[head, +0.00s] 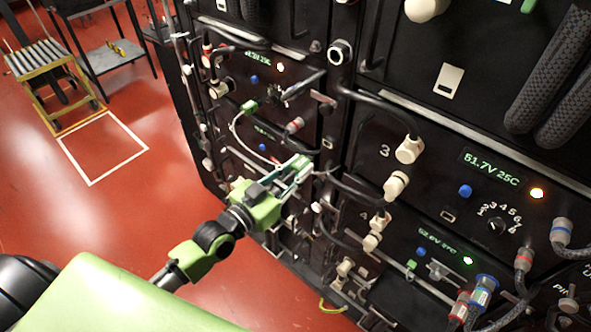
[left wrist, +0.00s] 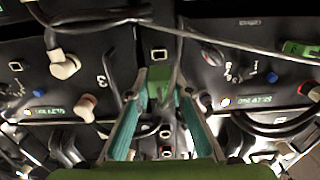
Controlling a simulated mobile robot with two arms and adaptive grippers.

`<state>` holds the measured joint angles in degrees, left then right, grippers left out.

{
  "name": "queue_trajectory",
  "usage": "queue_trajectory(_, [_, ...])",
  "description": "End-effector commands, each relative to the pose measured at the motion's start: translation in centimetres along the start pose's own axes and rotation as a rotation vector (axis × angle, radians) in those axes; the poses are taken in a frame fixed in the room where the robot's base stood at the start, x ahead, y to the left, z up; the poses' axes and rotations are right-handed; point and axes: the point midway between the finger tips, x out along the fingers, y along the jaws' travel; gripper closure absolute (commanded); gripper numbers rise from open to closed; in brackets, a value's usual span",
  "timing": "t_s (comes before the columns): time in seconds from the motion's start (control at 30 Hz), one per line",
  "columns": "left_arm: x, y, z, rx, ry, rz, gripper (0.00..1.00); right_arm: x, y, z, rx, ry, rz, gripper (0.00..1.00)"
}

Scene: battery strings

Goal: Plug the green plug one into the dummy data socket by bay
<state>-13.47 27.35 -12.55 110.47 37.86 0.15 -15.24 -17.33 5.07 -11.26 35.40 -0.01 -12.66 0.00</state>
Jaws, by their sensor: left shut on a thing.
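My left gripper (head: 301,168) reaches the front of the battery racks, its fingers close to the panel left of bay 3. In the left wrist view its teal fingers (left wrist: 160,98) are shut on a small green plug (left wrist: 158,84). A thin grey cable runs by the plug. A square socket (left wrist: 159,55) shows just above the plug, with a gap between them in the picture. More small square sockets (left wrist: 165,133) show between the fingers. I cannot tell which is the dummy data socket. Another green plug (head: 250,107) with a pale cable sits on the left rack.
Thick black cables with white plugs (head: 409,149) hang across the racks near my gripper. A lit display (head: 491,167), blue button and dial are on bay 3. The red floor at left is clear around a white outline, beside a yellow cart (head: 50,122).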

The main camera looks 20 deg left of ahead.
Motion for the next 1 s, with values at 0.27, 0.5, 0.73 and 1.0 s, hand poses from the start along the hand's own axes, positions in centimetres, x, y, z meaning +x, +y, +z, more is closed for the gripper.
queue_trajectory(0.27, [2.8, 0.1, 0.0, -0.001, 0.002, 0.001, 1.00, 0.2, -1.1, -0.3, 0.000, 0.004, -0.013, 0.60])
queue_trajectory(0.5, [4.4, 0.0, 0.0, -0.002, 0.001, 0.000, 1.00, 0.4, -1.4, -0.5, 0.001, 0.008, -0.016, 0.60])
queue_trajectory(0.73, [4.9, 0.1, 0.0, -0.001, 0.000, 0.001, 1.00, 0.4, -1.2, -0.6, 0.000, 0.009, -0.014, 0.60])
queue_trajectory(1.0, [4.9, 0.1, 0.0, -0.001, 0.000, 0.001, 1.00, 0.4, -0.7, -0.5, -0.001, 0.008, -0.007, 0.60])
